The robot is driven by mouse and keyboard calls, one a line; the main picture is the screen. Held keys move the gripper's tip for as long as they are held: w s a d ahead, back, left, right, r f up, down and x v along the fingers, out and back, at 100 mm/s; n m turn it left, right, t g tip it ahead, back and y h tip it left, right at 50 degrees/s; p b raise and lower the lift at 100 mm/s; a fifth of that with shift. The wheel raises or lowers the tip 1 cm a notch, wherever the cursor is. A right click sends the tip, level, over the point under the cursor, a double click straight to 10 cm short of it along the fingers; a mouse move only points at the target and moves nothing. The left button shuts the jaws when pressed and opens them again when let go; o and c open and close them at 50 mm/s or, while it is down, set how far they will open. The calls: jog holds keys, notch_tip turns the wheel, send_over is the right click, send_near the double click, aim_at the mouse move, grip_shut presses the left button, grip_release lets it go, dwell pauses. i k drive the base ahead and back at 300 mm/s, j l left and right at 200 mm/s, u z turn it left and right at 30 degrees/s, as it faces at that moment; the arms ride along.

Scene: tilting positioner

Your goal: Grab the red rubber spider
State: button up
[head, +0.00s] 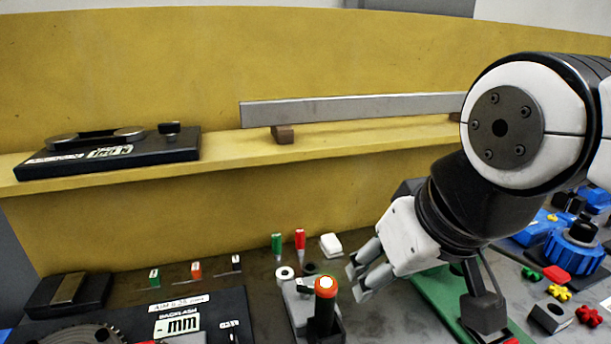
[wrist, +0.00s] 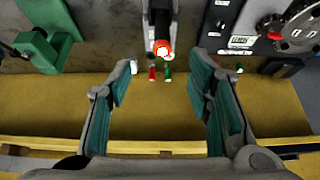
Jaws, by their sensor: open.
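A small red lobed piece, which looks like the red rubber spider (head: 590,316), lies on the grey table at the far right of the head view. A similar yellow lobed piece (head: 559,292) lies just left of and behind it. My gripper (head: 357,282) is open and empty, well to the left of the red piece. In the wrist view my gripper (wrist: 163,78) has its two green-padded fingers spread with nothing between them. The red lobed piece is not visible in the wrist view.
A black post with an orange-red top (head: 325,288) stands close left of my gripper. A green base (head: 445,295) lies under my arm. A yellow ledge (head: 350,135) runs behind.

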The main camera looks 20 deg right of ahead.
aim_at(588, 315)
jog(key=l+z, duration=0.15)
jog(key=z, duration=1.85)
jog(key=i+l, duration=0.15)
jog(key=l, duration=0.2)
jog(key=i+l+u, duration=0.15)
jog(key=i+l, duration=0.2)
jog(key=l, duration=0.35)
jog(key=i+l+u, duration=0.1)
jog(key=l, duration=0.25)
jog(key=i, duration=0.05)
